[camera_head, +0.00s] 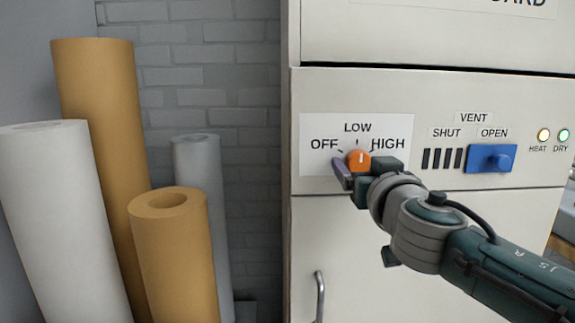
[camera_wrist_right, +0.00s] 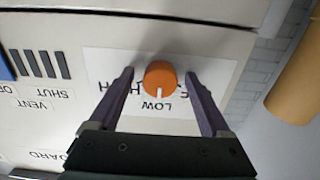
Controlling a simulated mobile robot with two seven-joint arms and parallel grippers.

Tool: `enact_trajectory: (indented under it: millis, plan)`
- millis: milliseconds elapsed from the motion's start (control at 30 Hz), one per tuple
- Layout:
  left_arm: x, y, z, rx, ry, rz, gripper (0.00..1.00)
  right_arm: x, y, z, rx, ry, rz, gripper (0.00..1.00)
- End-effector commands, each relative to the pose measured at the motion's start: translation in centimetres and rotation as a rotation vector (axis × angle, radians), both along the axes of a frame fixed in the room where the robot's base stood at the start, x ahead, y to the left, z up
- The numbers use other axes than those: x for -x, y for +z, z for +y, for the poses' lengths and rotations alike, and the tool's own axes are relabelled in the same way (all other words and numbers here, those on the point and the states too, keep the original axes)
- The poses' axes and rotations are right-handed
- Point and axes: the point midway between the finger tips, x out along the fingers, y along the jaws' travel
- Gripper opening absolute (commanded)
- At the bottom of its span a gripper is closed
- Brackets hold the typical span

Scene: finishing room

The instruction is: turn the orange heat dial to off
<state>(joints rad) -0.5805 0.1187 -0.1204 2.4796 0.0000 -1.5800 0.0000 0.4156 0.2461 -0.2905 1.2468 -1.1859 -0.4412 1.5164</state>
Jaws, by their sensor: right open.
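The orange heat dial (camera_head: 358,160) sits on a white label (camera_head: 313,126) marked OFF, LOW and HIGH. Its white pointer line points up at LOW. My right gripper (camera_head: 362,168) is open at the panel, with one finger on each side of the dial. In the right wrist view the dial (camera_wrist_right: 160,75) lies between the tips of the right gripper (camera_wrist_right: 159,79), with a small gap seen on each side. The wrist view also shows the pointer toward LOW. My left gripper is in neither view.
Right of the dial, a blue vent slider (camera_head: 491,158) stands at OPEN beside dark slots. HEAT (camera_head: 544,135) and DRY (camera_head: 564,135) lamps look lit. A metal handle (camera_head: 320,295) is on the door below. Tall paper rolls (camera_head: 95,130) stand at the left.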

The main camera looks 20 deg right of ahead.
Motion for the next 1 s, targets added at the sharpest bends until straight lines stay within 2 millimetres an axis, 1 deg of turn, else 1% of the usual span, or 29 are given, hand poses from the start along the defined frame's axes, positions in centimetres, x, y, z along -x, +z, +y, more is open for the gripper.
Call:
enact_trajectory:
  millis: [67,133,800,1000]
  plan:
    - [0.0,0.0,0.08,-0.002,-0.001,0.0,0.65,0.02,0.0,0.01,0.0,0.0,0.0,0.82]
    - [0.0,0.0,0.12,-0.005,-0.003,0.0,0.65,0.02,-0.01,0.01,0.0,0.0,0.0,0.76]
    - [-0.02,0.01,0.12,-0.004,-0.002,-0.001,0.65,0.05,-0.03,0.01,0.0,0.0,0.001,0.01]
    - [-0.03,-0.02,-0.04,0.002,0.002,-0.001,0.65,0.05,-0.05,0.0,0.007,0.0,0.003,0.0]
